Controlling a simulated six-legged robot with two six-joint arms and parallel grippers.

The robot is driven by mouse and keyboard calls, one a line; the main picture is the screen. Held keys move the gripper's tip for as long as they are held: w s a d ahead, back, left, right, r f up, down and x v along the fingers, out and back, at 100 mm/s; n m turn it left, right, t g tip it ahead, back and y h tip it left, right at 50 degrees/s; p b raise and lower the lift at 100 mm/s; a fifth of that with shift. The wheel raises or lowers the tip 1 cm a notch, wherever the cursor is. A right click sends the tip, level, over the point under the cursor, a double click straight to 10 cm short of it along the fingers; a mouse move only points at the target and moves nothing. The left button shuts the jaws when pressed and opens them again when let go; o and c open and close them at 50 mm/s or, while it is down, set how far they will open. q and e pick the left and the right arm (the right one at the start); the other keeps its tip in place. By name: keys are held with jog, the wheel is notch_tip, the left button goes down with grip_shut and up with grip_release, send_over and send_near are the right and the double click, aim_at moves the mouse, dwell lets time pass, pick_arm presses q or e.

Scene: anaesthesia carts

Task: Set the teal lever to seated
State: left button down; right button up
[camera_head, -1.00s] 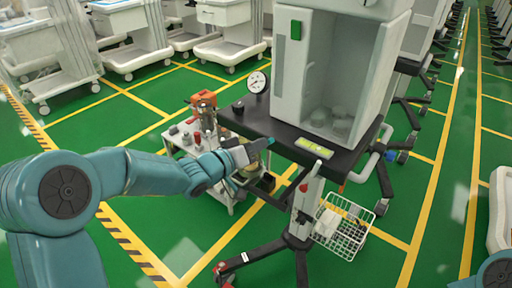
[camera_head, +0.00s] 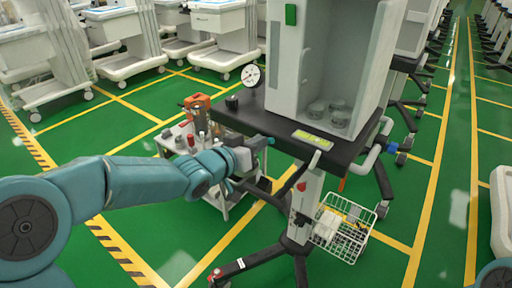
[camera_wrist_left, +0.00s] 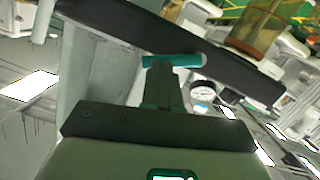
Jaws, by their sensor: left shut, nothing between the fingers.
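The teal lever (camera_head: 270,140) shows as a small teal piece at the front left edge of the black shelf (camera_head: 285,141) of the cart, mostly hidden by my left gripper (camera_head: 260,145). In the left wrist view the teal lever (camera_wrist_left: 175,61) is a short bar lying across, close to the dark shelf edge (camera_wrist_left: 235,75). My left gripper (camera_wrist_left: 162,85) is shut and empty, its fingertips right at the lever. I cannot tell whether they touch it. My right gripper is not in view.
A white machine housing (camera_head: 290,70) stands on the shelf, with a round gauge (camera_head: 251,75) and a black knob (camera_head: 232,102) to its left. A small trolley (camera_head: 225,193) with an orange item (camera_head: 197,101) stands behind my left gripper. A wire basket (camera_head: 345,235) hangs below.

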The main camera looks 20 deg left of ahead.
pick_arm(q)
jog(key=shift+d+f+m+b, duration=0.2)
jog(key=shift+m+b, duration=0.2)
jog(key=shift+b, duration=0.25)
jog(key=shift+f+m+y+b, duration=0.15)
jog(key=shift+m+y+b, duration=0.15)
jog(key=shift+b, duration=0.1)
jog(key=shift+s+d+f+b, duration=0.1)
jog(key=shift+d+f+b, duration=0.05)
jog(key=shift+b, duration=0.3)
dwell(1.8)
